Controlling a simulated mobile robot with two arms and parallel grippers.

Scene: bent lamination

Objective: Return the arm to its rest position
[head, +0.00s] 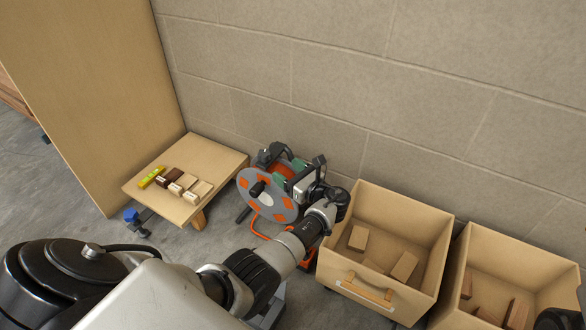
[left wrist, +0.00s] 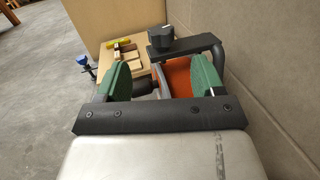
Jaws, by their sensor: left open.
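My left arm reaches in from the lower left of the head view. Its gripper (head: 289,168) is at the grey disc device (head: 262,196) with orange patches, by the wall. In the left wrist view the green-padded fingers of the left gripper (left wrist: 160,80) stand wide apart. Nothing is clamped between them. An orange part of the device (left wrist: 178,76) shows beyond and between the fingers; I cannot tell whether they touch it. My right gripper is not seen.
A small wooden table (head: 150,192) left of the device holds several small blocks (head: 183,182). Two open boxes with wooden pieces stand to the right, one nearer (head: 432,238) and one farther right (head: 530,250). A block wall (head: 400,90) closes off the back; a tall panel (head: 100,90) stands left.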

